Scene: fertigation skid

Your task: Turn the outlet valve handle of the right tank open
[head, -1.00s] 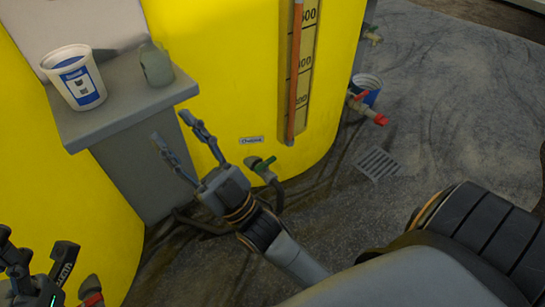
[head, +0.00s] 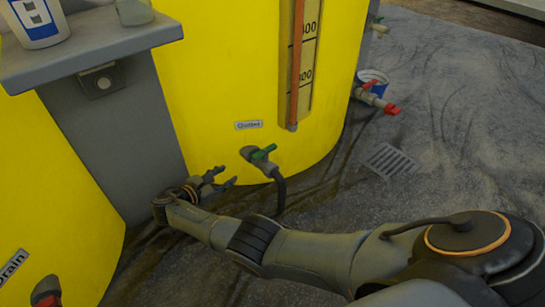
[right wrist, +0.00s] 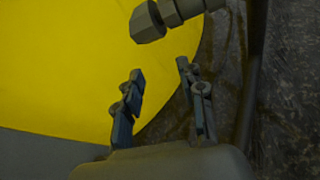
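The right tank (head: 225,75) is a large yellow cylinder. My left gripper is not in view.
A grey shelf (head: 95,45) with a white-blue tub (head: 38,18) stands left of the valve. A red-handled valve (head: 378,100), a bucket (head: 372,77) and a floor drain (head: 390,160) are at right. Another red handle (head: 46,290) is at lower left.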

